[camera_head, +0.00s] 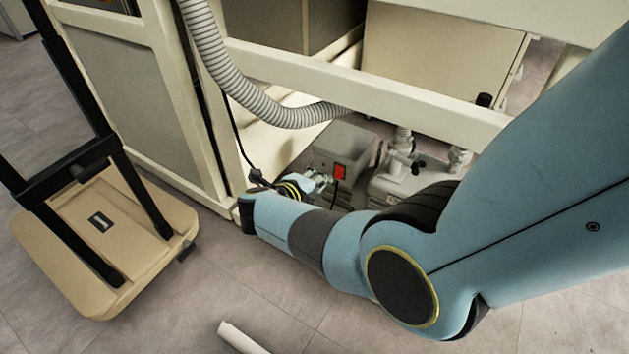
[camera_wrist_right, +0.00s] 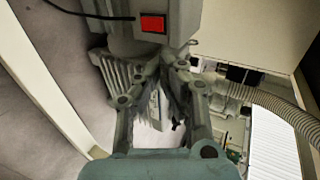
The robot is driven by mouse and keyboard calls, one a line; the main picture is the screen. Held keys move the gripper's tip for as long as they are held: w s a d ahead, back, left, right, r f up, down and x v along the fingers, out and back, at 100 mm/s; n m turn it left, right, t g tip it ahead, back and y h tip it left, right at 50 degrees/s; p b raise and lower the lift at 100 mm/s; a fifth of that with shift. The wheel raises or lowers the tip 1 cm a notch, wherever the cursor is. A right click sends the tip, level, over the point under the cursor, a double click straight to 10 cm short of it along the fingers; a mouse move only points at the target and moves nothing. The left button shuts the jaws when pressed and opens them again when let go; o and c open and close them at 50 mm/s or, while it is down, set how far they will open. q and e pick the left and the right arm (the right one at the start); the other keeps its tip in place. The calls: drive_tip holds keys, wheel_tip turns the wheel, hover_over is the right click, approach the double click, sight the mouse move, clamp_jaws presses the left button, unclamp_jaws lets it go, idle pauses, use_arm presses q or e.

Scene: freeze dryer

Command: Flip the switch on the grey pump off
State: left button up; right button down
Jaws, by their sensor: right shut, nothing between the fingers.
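The grey pump (camera_head: 345,150) sits low inside the cream frame, with a red switch (camera_head: 340,171) on its end face. In the right wrist view the red switch (camera_wrist_right: 152,23) shows at the top, on the pump's grey end face, with a black cable to its left. My right gripper (camera_head: 326,181) is at the pump, just left of and slightly below the switch in the head view. Its fingers (camera_wrist_right: 165,65) are shut and empty; in the wrist view their tips lie below the switch. I cannot tell whether they touch the pump. My left gripper is not in view.
A cream frame beam (camera_head: 370,95) crosses above the pump. A grey corrugated hose (camera_head: 230,80) hangs at the left, also showing in the wrist view (camera_wrist_right: 265,98). A wheeled cart (camera_head: 110,240) stands at the left. A white tube (camera_head: 241,338) lies near the front; the floor around it is clear.

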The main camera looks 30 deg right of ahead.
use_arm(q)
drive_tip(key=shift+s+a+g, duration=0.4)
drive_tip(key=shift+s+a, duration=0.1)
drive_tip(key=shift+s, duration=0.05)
use_arm(e)
drive_tip(key=shift+v, duration=1.05)
drive_tip(key=shift+d+r, duration=0.1)
